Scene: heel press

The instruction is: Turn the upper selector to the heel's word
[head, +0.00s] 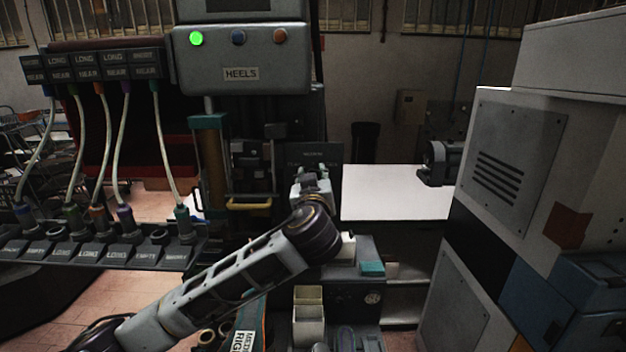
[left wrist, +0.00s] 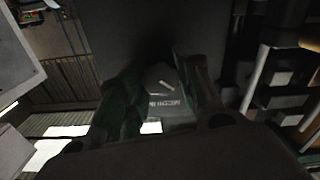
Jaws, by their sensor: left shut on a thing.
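The dark selector panel (head: 325,155) stands at the middle of the press, behind my left gripper (head: 311,180), with small lettering too faint to read. In the left wrist view my left gripper's two dark fingers (left wrist: 165,88) close in on a grey knob (left wrist: 162,75) with a pale pointer line that lies slanted. A word plate (left wrist: 168,104) shows beneath it, its lettering rotated and hard to read. The gripper is shut on the knob. In the head view the knob is hidden by the gripper. My right gripper is out of view.
The press head (head: 240,60) reads HEELS and has a lit green lamp (head: 196,38). A row of cabled plugs (head: 100,235) stands at left. A grey cabinet (head: 520,150) stands at right.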

